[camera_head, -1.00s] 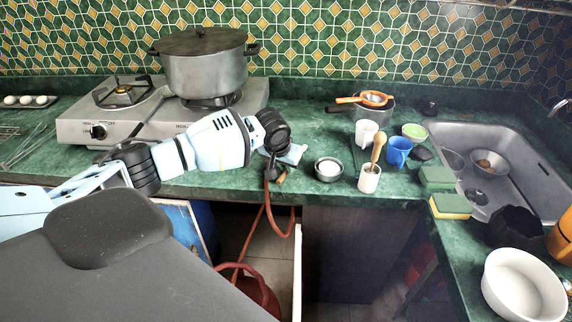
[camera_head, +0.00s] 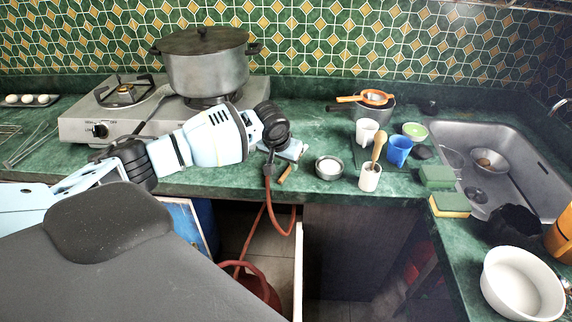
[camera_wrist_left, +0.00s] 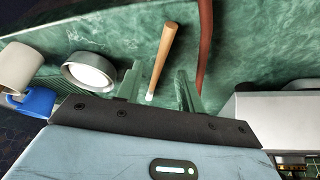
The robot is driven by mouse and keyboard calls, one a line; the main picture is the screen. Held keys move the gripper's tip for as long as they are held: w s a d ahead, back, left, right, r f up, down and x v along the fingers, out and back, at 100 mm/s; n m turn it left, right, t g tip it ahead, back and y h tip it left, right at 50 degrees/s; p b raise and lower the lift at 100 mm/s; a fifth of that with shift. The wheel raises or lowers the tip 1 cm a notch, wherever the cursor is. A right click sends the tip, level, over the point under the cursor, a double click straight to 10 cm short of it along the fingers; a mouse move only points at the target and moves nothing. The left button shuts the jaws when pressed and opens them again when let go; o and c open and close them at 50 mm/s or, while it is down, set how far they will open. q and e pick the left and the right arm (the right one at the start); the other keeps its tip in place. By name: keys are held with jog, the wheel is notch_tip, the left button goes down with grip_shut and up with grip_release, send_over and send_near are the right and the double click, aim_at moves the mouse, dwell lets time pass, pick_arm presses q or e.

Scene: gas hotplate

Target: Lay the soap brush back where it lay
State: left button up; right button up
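The soap brush (camera_head: 285,174), with a plain wooden handle, lies on the green counter near its front edge, beside the red hose. In the left wrist view the brush (camera_wrist_left: 164,55) shows its handle and a pale lower end between the two fingers. My left gripper (camera_wrist_left: 160,72) is open, its fingers apart with a gap on each side of the brush. In the head view the left gripper (camera_head: 291,150) is just behind the brush and hides its far end. My right gripper is not in view.
A small bowl (camera_head: 328,168) and a white cup (camera_head: 369,178) with a wooden-handled tool stand right of the brush. A blue mug (camera_head: 399,151) is further right. The gas hotplate (camera_head: 77,128) with a large pot (camera_head: 205,72) is at the left. The red hose (camera_head: 267,200) hangs over the edge.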

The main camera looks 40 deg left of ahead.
pick_arm(q)
jog(key=v, duration=0.4)
jog(key=shift+r+p, duration=0.15)
jog(key=shift+p, duration=0.15)
jog(key=shift+s+r, duration=0.2)
jog(key=shift+r, duration=0.2)
